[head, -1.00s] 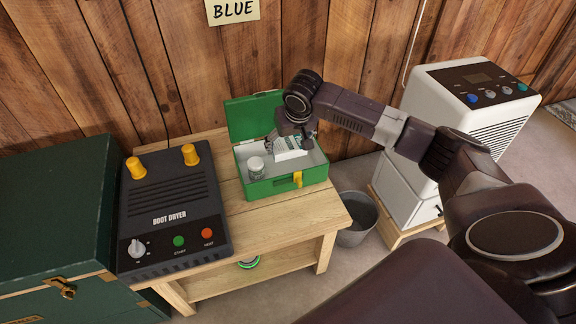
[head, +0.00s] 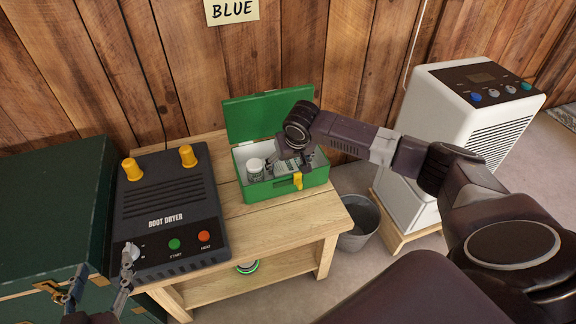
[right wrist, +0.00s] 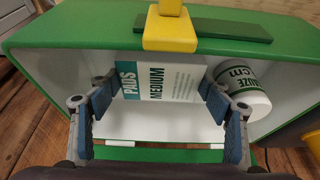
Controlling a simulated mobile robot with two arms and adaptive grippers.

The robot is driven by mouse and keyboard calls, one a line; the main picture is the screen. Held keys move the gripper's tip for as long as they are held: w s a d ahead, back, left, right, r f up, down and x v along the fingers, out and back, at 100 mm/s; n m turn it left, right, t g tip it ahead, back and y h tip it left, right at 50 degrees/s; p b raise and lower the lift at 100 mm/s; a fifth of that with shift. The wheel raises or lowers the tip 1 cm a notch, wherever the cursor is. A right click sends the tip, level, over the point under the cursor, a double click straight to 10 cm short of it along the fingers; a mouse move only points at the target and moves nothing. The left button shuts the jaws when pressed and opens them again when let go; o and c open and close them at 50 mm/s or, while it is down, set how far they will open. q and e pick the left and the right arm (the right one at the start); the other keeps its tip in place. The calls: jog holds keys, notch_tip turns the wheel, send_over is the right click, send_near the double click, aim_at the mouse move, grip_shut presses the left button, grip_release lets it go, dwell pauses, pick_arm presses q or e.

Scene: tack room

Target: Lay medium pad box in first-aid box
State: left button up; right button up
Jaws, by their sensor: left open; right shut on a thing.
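The green first-aid box (head: 262,190) stands open on the wooden bench, its lid raised at the back; its green wall also shows in the right wrist view (right wrist: 70,48). The medium pad box (right wrist: 172,85), white with a teal label, is inside it, between the fingers of my right gripper (right wrist: 158,84). In the head view, my right gripper (head: 292,165) reaches down into the first-aid box and mostly hides the pad box. Whether the pad box touches the floor, I cannot tell. My left gripper (head: 102,272) is open and empty in front of the boot dryer.
A white gauze container (head: 255,170) lies in the first-aid box beside the pad box; it also shows in the right wrist view (right wrist: 243,88). The yellow latch (head: 298,181) is at the front. The boot dryer (head: 170,205) stands left, a bucket (head: 358,222) right.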

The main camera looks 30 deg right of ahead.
aim_at(290, 170)
jog(key=o, duration=0.9)
jog(key=shift+f, duration=0.1)
pick_arm(q)
jog(key=shift+s+a+f, duration=0.1)
jog(key=shift+s+f, duration=0.05)
jog(key=shift+f, duration=0.15)
pick_arm(e)
jog(key=shift+r, duration=0.25)
jog(key=p+v, duration=0.2)
jog(key=v, duration=0.3)
jog(key=shift+s+r, duration=0.1)
jog(key=shift+r, duration=0.1)
pick_arm(q)
jog(key=s+a+f+g+y+p, duration=0.1)
jog(key=s+a+f+g, duration=0.2)
jog(key=s+f+g, duration=0.2)
jog(key=s+a+f+g+y+p, duration=0.1)
jog(key=s+a+f+g, duration=0.2)
jog(key=s, duration=0.9)
notch_tip(290, 170, down, 4)
jog(key=g, duration=0.2)
jog(key=shift+s+f+n+g+y, duration=0.2)
jog(key=shift+s+n+g+y, duration=0.1)
jog(key=shift+y, duration=0.1)
pick_arm(e)
jog(key=v, duration=0.6)
jog(key=shift+s+a+r, duration=0.1)
jog(key=shift+s+r, duration=0.05)
jog(key=shift+s, duration=0.05)
